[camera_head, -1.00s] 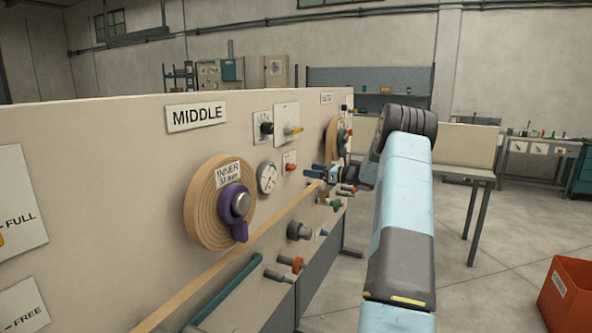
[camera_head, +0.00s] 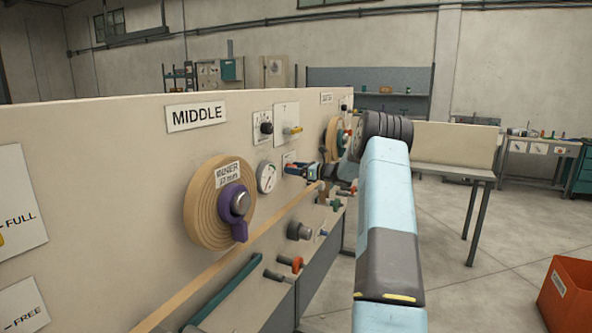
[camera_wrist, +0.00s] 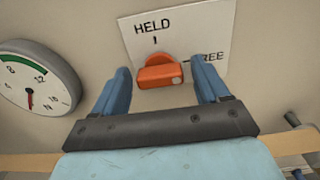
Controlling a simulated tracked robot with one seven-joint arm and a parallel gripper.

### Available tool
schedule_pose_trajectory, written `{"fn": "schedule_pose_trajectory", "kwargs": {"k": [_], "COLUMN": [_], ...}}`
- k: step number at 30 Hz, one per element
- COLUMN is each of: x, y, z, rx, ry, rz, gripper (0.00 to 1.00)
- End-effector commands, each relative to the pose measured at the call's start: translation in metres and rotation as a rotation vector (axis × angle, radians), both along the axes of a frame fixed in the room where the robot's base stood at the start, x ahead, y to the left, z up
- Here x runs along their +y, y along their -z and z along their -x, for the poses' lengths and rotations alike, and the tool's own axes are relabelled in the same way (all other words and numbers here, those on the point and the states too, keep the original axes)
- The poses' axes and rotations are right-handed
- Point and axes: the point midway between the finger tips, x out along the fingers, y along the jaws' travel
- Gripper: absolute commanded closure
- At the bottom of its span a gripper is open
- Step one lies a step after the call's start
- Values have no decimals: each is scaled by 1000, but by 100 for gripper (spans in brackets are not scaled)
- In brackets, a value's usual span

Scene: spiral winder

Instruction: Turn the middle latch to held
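The middle latch (camera_wrist: 158,73) is an orange knob on a white plate (camera_wrist: 212,32) marked HELD above and FREE at the right. A pale dot sits at the knob's right end, on the side of the FREE mark. My gripper (camera_wrist: 165,83) is open, with one blue finger to the left and one to the right of the knob. I see a gap between the knob and each finger; how deep the fingers reach is unclear.
A round gauge (camera_wrist: 38,80) sits left of the latch; it also shows in the head view (camera_head: 267,177). A tan strip (camera_head: 255,238) runs from the MIDDLE spool (camera_head: 207,205) along the panel below my gripper. Several knobs stick out lower down.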

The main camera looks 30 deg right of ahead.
Motion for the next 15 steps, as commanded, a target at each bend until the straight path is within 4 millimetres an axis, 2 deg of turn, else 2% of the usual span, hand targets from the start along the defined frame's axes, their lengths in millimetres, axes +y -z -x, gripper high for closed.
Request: {"fn": "schedule_pose_trajectory", "kwargs": {"k": [2,15], "x": [0,-1], "y": [0,0], "z": [0,0], "rx": [0,-1], "ry": [0,1], "rz": [0,-1], "gripper": [34,76]}}
